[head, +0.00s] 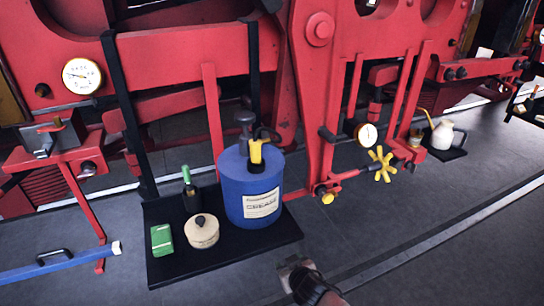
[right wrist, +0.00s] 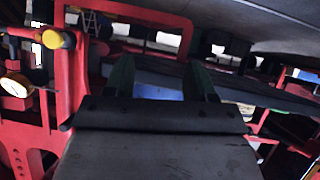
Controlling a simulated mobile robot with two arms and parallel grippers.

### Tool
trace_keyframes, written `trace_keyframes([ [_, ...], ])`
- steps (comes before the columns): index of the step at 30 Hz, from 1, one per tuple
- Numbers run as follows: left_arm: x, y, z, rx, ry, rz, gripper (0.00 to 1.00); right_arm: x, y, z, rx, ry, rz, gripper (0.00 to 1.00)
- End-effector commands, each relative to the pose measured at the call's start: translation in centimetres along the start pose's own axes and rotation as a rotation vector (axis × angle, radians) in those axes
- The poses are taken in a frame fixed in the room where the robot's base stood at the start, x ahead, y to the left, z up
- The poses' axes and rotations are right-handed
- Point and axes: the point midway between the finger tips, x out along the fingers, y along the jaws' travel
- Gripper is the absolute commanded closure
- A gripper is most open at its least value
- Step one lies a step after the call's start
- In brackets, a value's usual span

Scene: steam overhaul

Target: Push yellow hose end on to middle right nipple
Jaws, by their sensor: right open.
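A yellow fitting (head: 256,155), which may be the hose end, stands upright on top of the blue grease drum (head: 238,203) with a dark part beside it. I cannot make out a hose run or tell which fitting is the middle right nipple. A yellow round cap (head: 327,198) sits low on the red frame, right of the drum. My right gripper (head: 293,264) is low at the bottom of the head view, in front of the drum's tray and apart from it. In the right wrist view its fingers (right wrist: 162,80) are spread and empty. My left gripper is out of view.
A yellow handwheel (head: 381,164) and gauge (head: 367,134) are to the right. A blue bar (head: 65,262) is at left. Floor is clear front right.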

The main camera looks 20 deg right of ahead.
Motion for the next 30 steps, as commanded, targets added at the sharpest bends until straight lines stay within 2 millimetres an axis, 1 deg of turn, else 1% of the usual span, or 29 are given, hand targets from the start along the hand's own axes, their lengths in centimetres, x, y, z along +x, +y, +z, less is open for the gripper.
trace_keyframes([
  [1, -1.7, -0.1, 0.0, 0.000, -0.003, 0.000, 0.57, -1.6, 0.3, -5.2, 0.012, 0.071, 0.004, 0.45],
  [2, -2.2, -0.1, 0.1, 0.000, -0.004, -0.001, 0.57, -2.3, 0.4, -7.6, 0.023, 0.111, 0.006, 0.45],
  [3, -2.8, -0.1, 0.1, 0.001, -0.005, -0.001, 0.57, -3.3, 0.5, -10.6, 0.037, 0.161, 0.008, 0.45],
  [5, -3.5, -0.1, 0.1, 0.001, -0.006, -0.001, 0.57, -4.7, 0.6, -14.8, 0.054, 0.238, 0.006, 0.45],
  [6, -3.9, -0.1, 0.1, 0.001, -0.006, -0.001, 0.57, -5.7, 0.7, -17.3, 0.067, 0.288, 0.003, 0.45],
  [9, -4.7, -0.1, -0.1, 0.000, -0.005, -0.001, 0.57, -7.5, 0.8, -22.5, 0.090, 0.400, -0.013, 0.45],
  [12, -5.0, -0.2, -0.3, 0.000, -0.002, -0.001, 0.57, -8.6, 0.8, -25.9, 0.102, 0.483, -0.033, 0.45],
  [15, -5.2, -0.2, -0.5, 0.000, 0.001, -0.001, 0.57, -9.3, 0.8, -27.7, 0.109, 0.531, -0.049, 0.45],
  [19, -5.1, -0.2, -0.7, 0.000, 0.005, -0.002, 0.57, -9.0, 0.8, -28.6, 0.112, 0.550, -0.055, 0.45],
  [23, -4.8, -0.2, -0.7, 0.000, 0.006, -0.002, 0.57, -7.8, 0.7, -29.2, 0.112, 0.550, -0.055, 0.45],
  [30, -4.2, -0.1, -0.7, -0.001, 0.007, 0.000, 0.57, -4.8, 0.6, -31.0, 0.111, 0.549, -0.054, 0.45],
])
